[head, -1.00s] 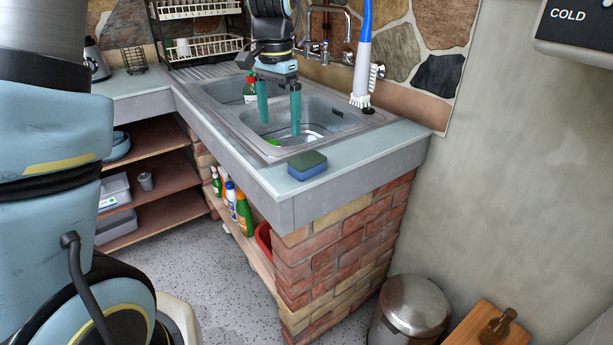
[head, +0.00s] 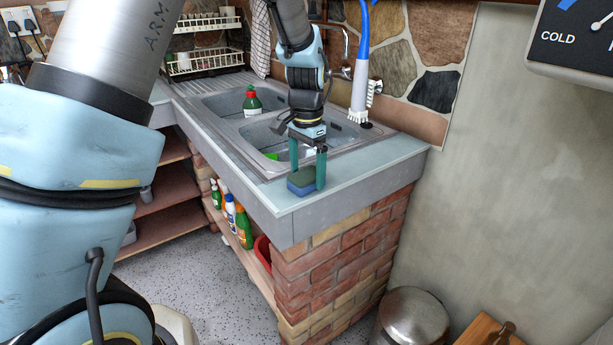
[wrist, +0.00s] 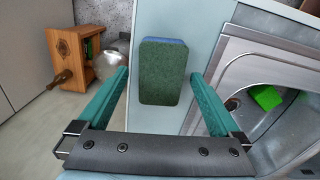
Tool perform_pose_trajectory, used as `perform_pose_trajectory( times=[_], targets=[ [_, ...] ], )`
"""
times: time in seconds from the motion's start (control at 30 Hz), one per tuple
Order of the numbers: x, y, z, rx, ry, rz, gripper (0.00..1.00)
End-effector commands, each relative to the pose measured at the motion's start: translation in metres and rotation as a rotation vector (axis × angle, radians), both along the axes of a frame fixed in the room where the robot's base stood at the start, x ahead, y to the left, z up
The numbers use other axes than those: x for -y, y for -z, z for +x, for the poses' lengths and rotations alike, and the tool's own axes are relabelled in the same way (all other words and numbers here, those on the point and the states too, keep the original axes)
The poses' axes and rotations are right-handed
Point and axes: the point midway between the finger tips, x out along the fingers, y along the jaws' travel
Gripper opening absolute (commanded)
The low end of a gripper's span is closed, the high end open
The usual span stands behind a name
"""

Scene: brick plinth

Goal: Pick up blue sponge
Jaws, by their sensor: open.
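The blue sponge (head: 302,182) has a green scouring top and a blue base. It lies flat on the counter corner in front of the sink. In the wrist view the sponge (wrist: 163,72) shows its green top, with a thin blue edge at the far side. My gripper (head: 308,175) is open with teal fingers pointing down, just above or beside the sponge. In the wrist view my gripper (wrist: 160,82) has its fingers spread wide, one on each side of the sponge's near end, with gaps on both sides. I cannot tell the exact height of the fingertips.
A blue-handled brush (head: 361,70) stands at the back. The counter's front edge (head: 330,205) is close to the sponge. A metal bin (head: 412,318) stands below.

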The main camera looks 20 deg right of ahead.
Motion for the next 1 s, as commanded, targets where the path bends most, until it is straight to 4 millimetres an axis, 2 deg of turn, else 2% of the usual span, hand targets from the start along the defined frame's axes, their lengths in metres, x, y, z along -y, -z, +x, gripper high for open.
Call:
perform_pose_trajectory(
  times=[0.13, 0.4, 1.0],
  targets=[
    [-0.0005, 0.0128, 0.0005, 0.0, -0.001, 0.0, 1.0],
    [-0.0004, 0.0152, 0.0007, 0.0, -0.001, -0.001, 0.98],
    [-0.0005, 0.0149, 0.0008, 0.0, -0.001, -0.001, 0.3]
  ],
)
